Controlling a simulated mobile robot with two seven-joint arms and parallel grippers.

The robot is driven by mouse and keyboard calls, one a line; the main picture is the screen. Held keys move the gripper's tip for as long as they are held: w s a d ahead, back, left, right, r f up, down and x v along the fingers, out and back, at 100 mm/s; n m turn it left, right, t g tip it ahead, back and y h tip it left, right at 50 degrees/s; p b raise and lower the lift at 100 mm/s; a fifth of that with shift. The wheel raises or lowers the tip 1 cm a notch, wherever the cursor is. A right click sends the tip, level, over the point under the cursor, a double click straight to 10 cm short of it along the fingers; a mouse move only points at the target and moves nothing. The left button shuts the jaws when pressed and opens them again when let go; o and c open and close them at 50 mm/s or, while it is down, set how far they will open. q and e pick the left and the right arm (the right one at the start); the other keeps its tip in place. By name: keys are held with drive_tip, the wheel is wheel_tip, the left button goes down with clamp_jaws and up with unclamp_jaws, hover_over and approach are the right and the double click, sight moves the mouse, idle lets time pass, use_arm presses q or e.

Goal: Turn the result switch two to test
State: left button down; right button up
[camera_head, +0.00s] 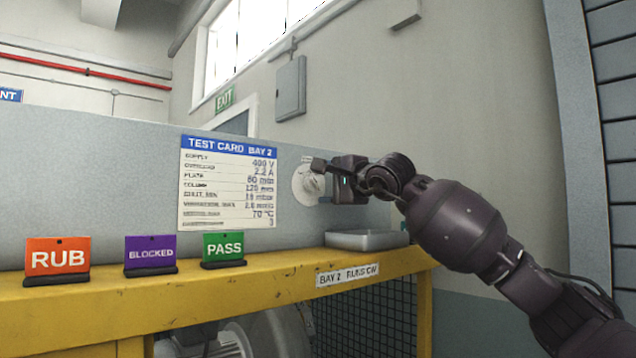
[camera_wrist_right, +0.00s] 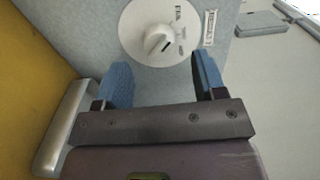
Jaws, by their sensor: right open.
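The result switch is a round white dial (camera_head: 307,186) on the grey panel, right of the test card. In the right wrist view its white knob (camera_wrist_right: 158,40) stands out from the dial plate (camera_wrist_right: 135,28), with small dark markings around it that are too small to read surely. My right gripper (camera_head: 318,172) is in front of the dial and partly covers it. In the right wrist view its two blue fingers (camera_wrist_right: 163,84) are apart, with the knob just beyond the gap between them and nothing held. My left gripper is not in view.
A metal tray (camera_head: 367,239) sits on the yellow shelf (camera_head: 290,272) below my right gripper. Signs reading RUB (camera_head: 57,260), BLOCKED (camera_head: 150,253) and PASS (camera_head: 223,248) stand along the shelf to the left. A test card (camera_head: 228,184) hangs on the panel.

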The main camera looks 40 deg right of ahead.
sight(318, 184)
drive_tip(key=shift+w+a, duration=0.15)
drive_tip(key=shift+w, duration=0.85)
drive_tip(key=shift+w+a, duration=0.1)
drive_tip(key=shift+w, duration=0.9)
drive_tip(key=c, duration=0.9)
